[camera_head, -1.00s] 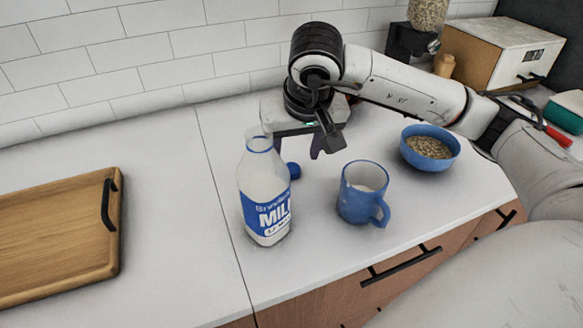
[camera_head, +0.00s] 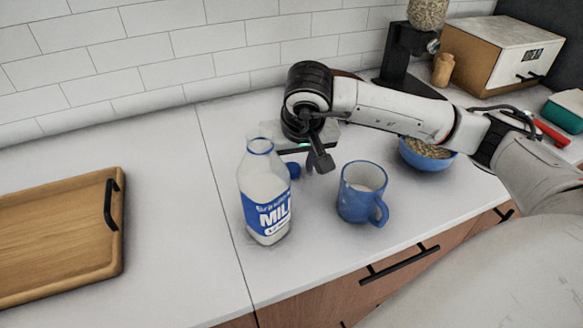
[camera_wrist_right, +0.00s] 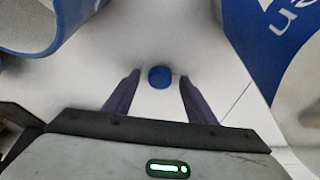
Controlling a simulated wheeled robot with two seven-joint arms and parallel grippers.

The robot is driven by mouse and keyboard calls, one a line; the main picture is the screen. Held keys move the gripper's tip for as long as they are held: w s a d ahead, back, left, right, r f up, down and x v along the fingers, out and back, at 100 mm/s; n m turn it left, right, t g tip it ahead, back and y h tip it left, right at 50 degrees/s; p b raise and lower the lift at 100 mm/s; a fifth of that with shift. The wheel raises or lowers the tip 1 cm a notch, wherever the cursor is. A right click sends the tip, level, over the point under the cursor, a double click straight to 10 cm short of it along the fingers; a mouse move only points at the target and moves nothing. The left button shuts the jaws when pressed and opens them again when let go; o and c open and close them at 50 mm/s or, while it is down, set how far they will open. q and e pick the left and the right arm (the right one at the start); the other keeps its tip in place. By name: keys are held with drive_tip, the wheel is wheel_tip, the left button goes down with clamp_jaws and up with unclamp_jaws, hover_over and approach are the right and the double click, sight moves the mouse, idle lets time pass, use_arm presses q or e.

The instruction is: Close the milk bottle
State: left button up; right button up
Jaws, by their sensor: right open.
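The milk bottle (camera_head: 266,195) stands upright and uncapped on the white counter, with a blue and white label. Its label also shows at the right of the right wrist view (camera_wrist_right: 275,30). The small blue cap (camera_head: 294,170) lies on the counter just behind and right of the bottle. In the right wrist view the cap (camera_wrist_right: 160,77) sits between and slightly beyond the two dark fingertips. My right gripper (camera_wrist_right: 158,82) is open and points down close to the cap; in the head view its fingers (camera_head: 309,163) are partly hidden by the wrist. My left gripper is not in view.
A blue mug (camera_head: 358,200) with milk in it stands right of the bottle, close to the gripper. A blue cereal bowl (camera_head: 425,160) is partly behind my arm. A wooden tray (camera_head: 60,240) lies at left. Counter between tray and bottle is clear.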

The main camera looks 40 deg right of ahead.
sight(293, 171)
drive_tip(key=c, duration=1.1)
wheel_tip(293, 171, up, 10)
drive_tip(key=shift+b, duration=0.35)
